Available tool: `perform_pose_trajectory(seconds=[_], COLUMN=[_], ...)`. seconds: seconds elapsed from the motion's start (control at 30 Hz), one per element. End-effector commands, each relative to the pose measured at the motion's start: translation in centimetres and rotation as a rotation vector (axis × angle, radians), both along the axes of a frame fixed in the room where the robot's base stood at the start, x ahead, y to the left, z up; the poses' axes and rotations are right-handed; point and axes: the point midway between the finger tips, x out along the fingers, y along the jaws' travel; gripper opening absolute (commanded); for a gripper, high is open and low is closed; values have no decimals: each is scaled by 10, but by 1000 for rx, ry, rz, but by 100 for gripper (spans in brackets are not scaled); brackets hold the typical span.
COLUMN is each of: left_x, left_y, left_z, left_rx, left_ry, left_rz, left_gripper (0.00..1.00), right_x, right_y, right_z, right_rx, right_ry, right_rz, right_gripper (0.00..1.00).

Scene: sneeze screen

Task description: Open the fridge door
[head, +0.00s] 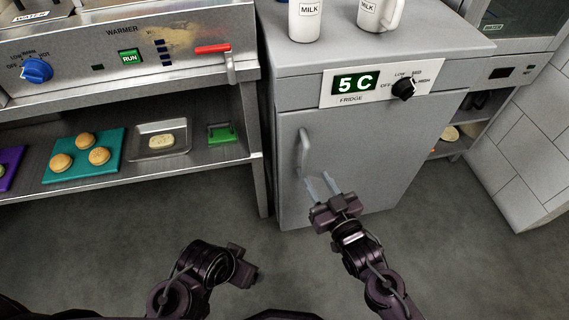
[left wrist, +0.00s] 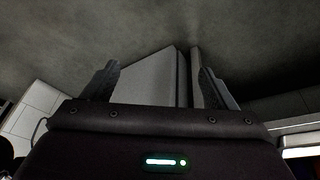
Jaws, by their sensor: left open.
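The grey fridge door (head: 375,140) is shut under the counter, below a panel (head: 385,84) reading 5 C and FRIDGE. Its vertical bar handle (head: 304,152) is on the left side of the door. My right gripper (head: 319,180) is in front of the door, with its two pale fingers apart near the lower end of the handle. I cannot tell whether a finger touches the handle. My left gripper (head: 246,267) is low over the floor, left of the fridge and away from it. The left wrist view shows its fingers (left wrist: 158,85) wide apart with nothing between them.
A warmer (head: 130,55) with a red handle stands left of the fridge. The shelf (head: 215,155) under it holds a teal board (head: 85,172) with buns and a metal tray (head: 160,126). Milk containers (head: 305,20) stand on the fridge top. The floor in front is clear.

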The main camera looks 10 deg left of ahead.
Motion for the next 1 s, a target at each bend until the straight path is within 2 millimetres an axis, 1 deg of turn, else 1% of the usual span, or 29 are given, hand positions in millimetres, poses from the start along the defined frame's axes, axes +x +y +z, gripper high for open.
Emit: perform_pose_trajectory(seconds=[0.07, 0.3, 0.5, 0.63, 0.87, 0.9, 1.0], left_x=[0, 4, 6, 7, 7, 7, 8], left_y=[-1, -9, -15, -17, -17, -17, -17], left_z=[1, -2, -2, -2, -1, -1, -1], left_rx=[-3, -26, -44, -50, -52, -52, -52], left_ry=[-6, -47, -79, -88, -90, -90, -90], left_rz=[-3, -15, -25, -27, -27, -27, -27], left_gripper=[80, 80, 80, 80, 80, 80, 80], right_x=[5, 38, 60, 67, 67, 67, 67], right_y=[3, 21, 34, 38, 38, 38, 38], right_z=[2, 2, 2, 2, 2, 2, 2], right_rx=[4, 4, 4, 2, 1, 1, 1], right_ry=[-8, -7, -5, -3, -3, -3, -3], right_rz=[1, 0, 1, 1, 1, 1, 0], right_gripper=[34, 34, 34, 34, 34, 33, 20])
